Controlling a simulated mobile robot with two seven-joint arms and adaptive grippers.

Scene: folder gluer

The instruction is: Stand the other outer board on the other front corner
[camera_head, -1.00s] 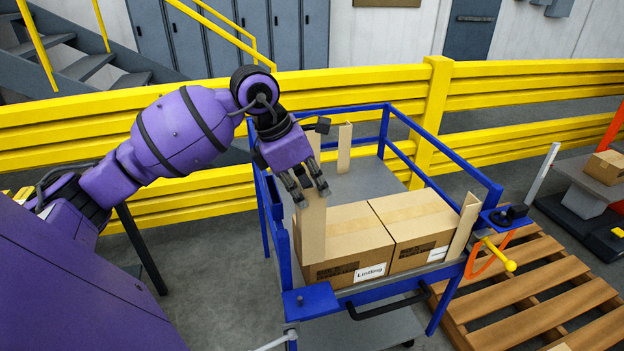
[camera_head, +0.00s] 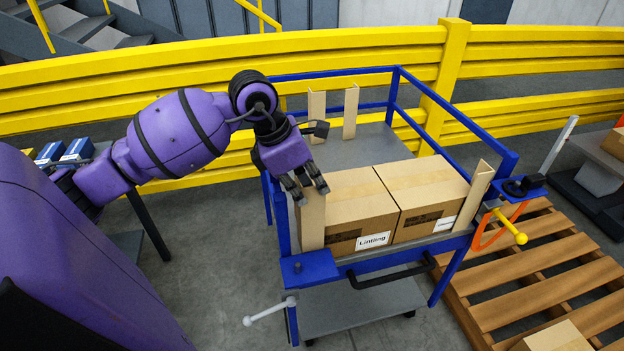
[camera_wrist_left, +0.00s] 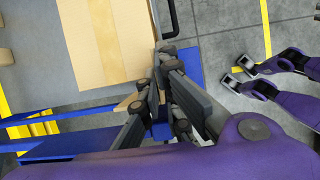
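The outer board, a tan cardboard corner board (camera_head: 312,224), stands upright at the front left corner of the blue cart's load, against the left carton (camera_head: 352,197). My left gripper (camera_head: 304,190) is at the board's top with its fingers around it. In the left wrist view the fingers (camera_wrist_left: 152,92) are close together, with a tan edge (camera_wrist_left: 124,103) between or beside them. Another corner board (camera_head: 477,193) leans slightly at the front right corner, beside the right carton (camera_head: 425,185). Two more boards (camera_head: 317,110) (camera_head: 351,112) stand at the back. My right gripper is not recognisable.
The blue cart (camera_head: 312,268) has rails at the back and right and a clamp with a yellow knob (camera_head: 521,238). A wooden pallet (camera_head: 530,265) lies at the right. A yellow barrier (camera_head: 200,95) runs behind. Grey deck behind the cartons is free.

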